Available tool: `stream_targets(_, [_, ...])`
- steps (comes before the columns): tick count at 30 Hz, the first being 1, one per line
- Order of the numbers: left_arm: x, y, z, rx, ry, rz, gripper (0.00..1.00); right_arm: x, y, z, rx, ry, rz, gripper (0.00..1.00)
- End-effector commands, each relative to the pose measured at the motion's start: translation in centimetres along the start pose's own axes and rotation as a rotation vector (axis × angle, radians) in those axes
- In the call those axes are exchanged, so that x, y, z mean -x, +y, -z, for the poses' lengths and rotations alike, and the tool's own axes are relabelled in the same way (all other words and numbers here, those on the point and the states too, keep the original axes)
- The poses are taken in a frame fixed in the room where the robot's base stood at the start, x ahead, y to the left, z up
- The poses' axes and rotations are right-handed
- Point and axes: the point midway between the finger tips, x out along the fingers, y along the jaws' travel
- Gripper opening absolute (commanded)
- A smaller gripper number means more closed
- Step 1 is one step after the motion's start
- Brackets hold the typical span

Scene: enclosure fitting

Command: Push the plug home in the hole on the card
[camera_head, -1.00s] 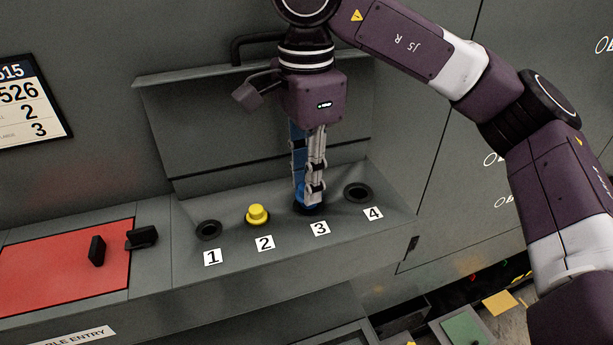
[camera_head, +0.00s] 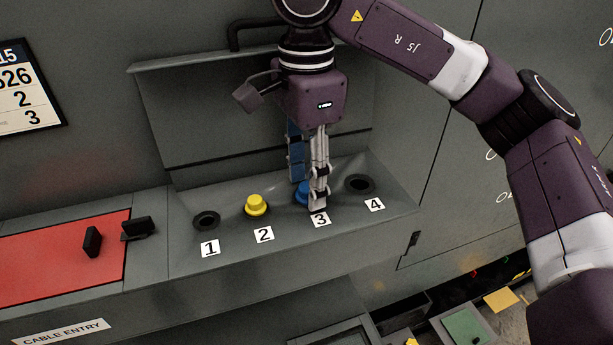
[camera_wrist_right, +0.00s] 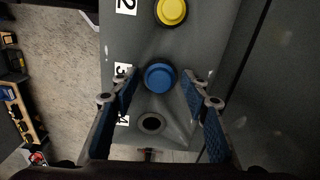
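A blue plug (camera_head: 302,193) sits in hole 3, partly hidden behind a finger; its round top shows whole in the right wrist view (camera_wrist_right: 159,77). How deep it sits is hard to tell. My right gripper (camera_head: 307,190) points down over hole 3. It is open, its fingers (camera_wrist_right: 161,82) on either side of the blue plug with gaps. A yellow plug (camera_head: 256,205) stands in hole 2 with its collar showing. Hole 1 (camera_head: 207,221) and hole 4 (camera_head: 360,184) are empty. The card (camera_head: 28,88) on the wall is cut off; a 2 and a 3 show low on it. My left gripper is not in view.
The holes are in a sloped grey panel (camera_head: 285,233) with number labels in front. A raised grey back plate (camera_head: 255,110) stands behind. A red panel (camera_head: 60,258) with black knobs (camera_head: 138,229) lies to the left. Bins and coloured pieces show at lower right.

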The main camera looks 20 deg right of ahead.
Motion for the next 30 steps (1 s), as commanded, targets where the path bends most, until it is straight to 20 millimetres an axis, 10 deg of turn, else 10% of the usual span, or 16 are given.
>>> stream_targets(11, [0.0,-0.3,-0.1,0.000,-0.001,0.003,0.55,0.8,-0.1,0.0,-0.001,0.001,0.002,0.42])
stream_targets(30, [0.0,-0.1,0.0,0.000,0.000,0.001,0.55,11.0,0.0,0.0,0.000,0.001,0.002,0.42])
